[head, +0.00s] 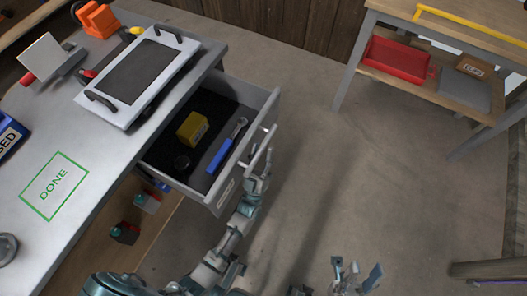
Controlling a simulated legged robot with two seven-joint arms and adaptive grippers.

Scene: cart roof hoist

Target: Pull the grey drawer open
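The grey drawer (262,100) stands pulled well out from under the grey worktop, with its inside showing. Its light bar handle (262,145) is on the front face. My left gripper (264,163) is at the lower end of the handle, against or very close to it; whether its fingers are closed around the bar is too small to tell. My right gripper (354,275) is low in the picture, over the floor, with its fingers spread and nothing between them.
The worktop (105,165) holds a white framed tray (115,97). A wooden bench (455,25) with a red bin (396,60) stands at upper right. Floor between is clear.

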